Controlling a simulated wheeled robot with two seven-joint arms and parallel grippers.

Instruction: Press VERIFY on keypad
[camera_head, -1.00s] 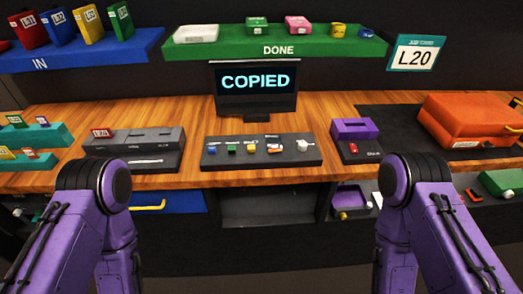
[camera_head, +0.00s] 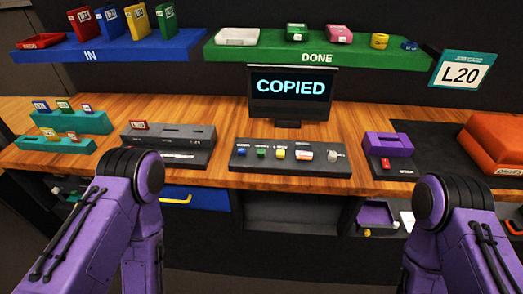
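I cannot make out a keypad or a VERIFY label in this view. A dark screen (camera_head: 291,93) at the back middle of the bench reads COPIED. In front of it lies a dark grey panel (camera_head: 250,165) with several small coloured pieces in a row and a pale piece at its right end. A grey slotted block (camera_head: 170,135) stands to its left, with a small red-labelled piece on it. Only the purple links of my two arms show, at the lower left and lower right. Neither gripper is in view.
A blue IN shelf (camera_head: 120,50) and a green DONE shelf (camera_head: 315,57) hang above. An L20 sign (camera_head: 462,74) is at right. Teal racks (camera_head: 80,122) stand left; a purple box (camera_head: 387,144) and an orange case (camera_head: 493,140) stand right. Bare wood lies around the screen.

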